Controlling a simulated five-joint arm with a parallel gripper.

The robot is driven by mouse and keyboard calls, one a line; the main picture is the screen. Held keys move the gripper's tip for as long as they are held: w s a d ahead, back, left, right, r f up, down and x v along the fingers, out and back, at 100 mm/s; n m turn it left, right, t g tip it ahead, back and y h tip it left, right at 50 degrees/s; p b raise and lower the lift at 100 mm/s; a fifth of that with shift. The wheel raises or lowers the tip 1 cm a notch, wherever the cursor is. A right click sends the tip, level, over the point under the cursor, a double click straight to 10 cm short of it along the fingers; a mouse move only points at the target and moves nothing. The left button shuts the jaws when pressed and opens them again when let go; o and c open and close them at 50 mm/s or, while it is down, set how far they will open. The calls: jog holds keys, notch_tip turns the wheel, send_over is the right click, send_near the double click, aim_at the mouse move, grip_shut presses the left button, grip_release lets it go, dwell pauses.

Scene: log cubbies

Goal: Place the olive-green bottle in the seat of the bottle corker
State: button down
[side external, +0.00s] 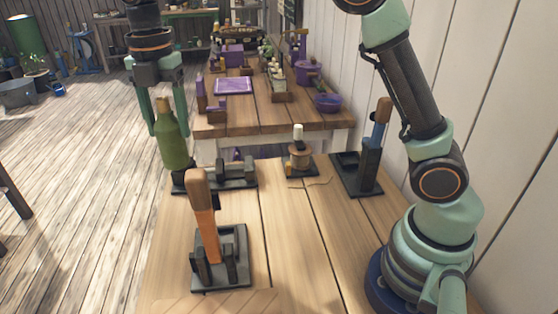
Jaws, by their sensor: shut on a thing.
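The olive-green bottle (174,145) is upright at the left of the wooden bench. My gripper (167,122) comes down from above and is shut on its neck. The bottle's bottom is at the left end of a low dark fixture with grey cylindrical parts (232,170); I cannot tell whether it touches it or hangs in front of or above it. Two dark stands have upright levers: one with an orange-brown handle (203,205) at the front, one with a blue and brown lever (377,135) at the right. I cannot tell for sure which fixture is the bottle corker.
A small spool-like piece with a white top (299,152) stands mid-bench, with a thin cord beside it. Bare bench planks (310,235) lie at the front centre. Behind, a second table (245,120) holds a purple tray (233,86) and a purple bowl (327,103). A white plank wall borders the right.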

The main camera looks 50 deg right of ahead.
jog(key=s+d+m, duration=0.2)
jog(key=d+m, duration=0.5)
jog(key=d, duration=1.9)
jog(key=s+d+m, duration=0.4)
jog(key=s+d, duration=0.4)
jog(key=d, duration=0.2)
jog(key=s+d+m, duration=0.4)
jog(key=s+d, duration=0.3)
jog(key=d, duration=0.4)
jog(key=f, duration=1.9)
jog(key=shift+s+a, duration=0.15)
jog(key=shift+s, duration=0.05)
jog(key=shift+c, duration=0.5)
grip_release()
jog(key=shift+f, duration=0.1)
